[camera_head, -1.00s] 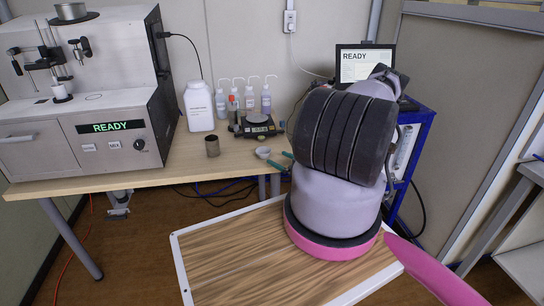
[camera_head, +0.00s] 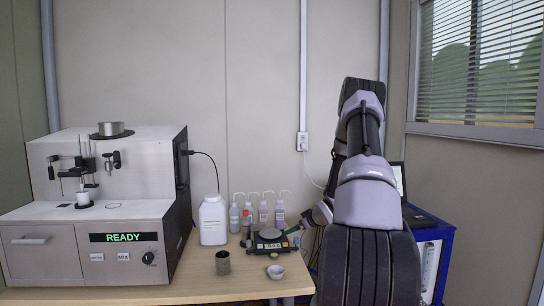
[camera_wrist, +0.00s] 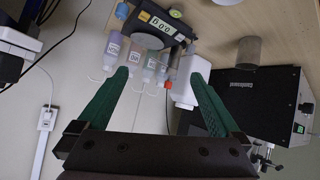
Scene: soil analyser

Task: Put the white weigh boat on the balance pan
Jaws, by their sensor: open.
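The white weigh boat (camera_head: 275,271) is a small shallow bowl on the bench near its front edge, in front of the balance. The balance (camera_head: 270,243) is dark, with a round pan on top that looks empty in the head view.
Several wash bottles (camera_head: 263,212) stand behind the balance. The analyser (camera_head: 120,215) fills the bench's left side. A blue cart (camera_head: 440,255) stands at the right.

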